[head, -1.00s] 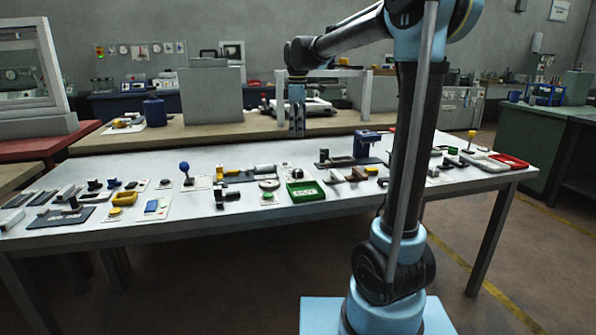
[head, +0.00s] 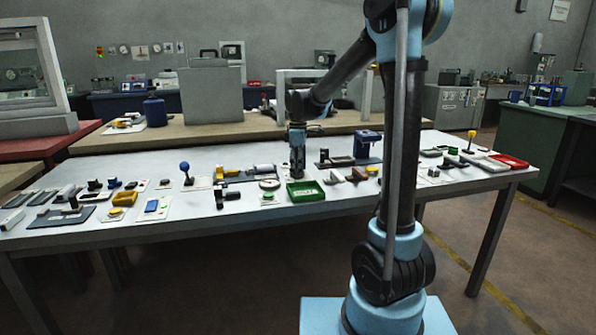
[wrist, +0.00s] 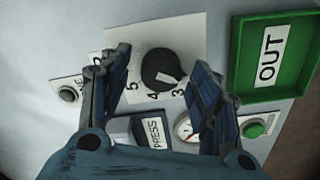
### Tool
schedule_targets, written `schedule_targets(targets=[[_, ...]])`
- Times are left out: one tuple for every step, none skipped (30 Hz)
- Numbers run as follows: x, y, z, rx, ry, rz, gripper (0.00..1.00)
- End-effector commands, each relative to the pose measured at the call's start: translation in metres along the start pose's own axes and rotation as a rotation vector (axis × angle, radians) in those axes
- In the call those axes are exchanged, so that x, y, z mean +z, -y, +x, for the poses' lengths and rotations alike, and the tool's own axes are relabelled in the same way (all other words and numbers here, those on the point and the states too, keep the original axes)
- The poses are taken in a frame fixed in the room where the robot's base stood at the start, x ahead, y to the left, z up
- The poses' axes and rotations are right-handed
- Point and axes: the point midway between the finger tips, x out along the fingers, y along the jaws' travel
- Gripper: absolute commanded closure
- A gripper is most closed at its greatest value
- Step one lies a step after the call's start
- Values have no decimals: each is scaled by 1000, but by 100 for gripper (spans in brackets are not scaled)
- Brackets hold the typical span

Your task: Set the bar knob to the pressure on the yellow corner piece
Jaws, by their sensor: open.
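In the wrist view a round black knob (wrist: 160,68) with a white pointer mark sits on a white plate with a dial marked 3, 4 and 5. The pointer faces down and right, toward the 3 and 4 side; its exact reading is unclear. My gripper (wrist: 161,60) is open, with one blue finger on each side of the knob. I cannot tell if the fingers touch it. In the head view my gripper (head: 297,172) is low over the table, behind the green tray. A yellow piece (head: 219,173) lies left of it; I cannot read any pressure on it.
A green tray labelled OUT (wrist: 275,55) stands close right of the knob plate. A PRESS label (wrist: 156,132), a small gauge (wrist: 185,127) and a green button (wrist: 253,131) lie below. The white table (head: 170,227) carries many small parts; its front strip is clear.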

Motion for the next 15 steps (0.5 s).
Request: schedule_targets(targets=[[0,0,3,0,0,0,43],[0,0,5,0,0,0,43],[0,0,6,0,0,0,43],[0,0,7,0,0,0,43],[0,0,7,0,0,0,43],[0,0,8,0,0,0,43],[0,0,8,0,0,0,43],[0,0,8,0,0,0,43],[0,0,8,0,0,0,43],[0,0,8,0,0,0,43],[0,0,8,0,0,0,43],[0,0,8,0,0,0,43],[0,0,8,0,0,0,48],[0,0,8,0,0,0,54],[0,0,8,0,0,0,63]])
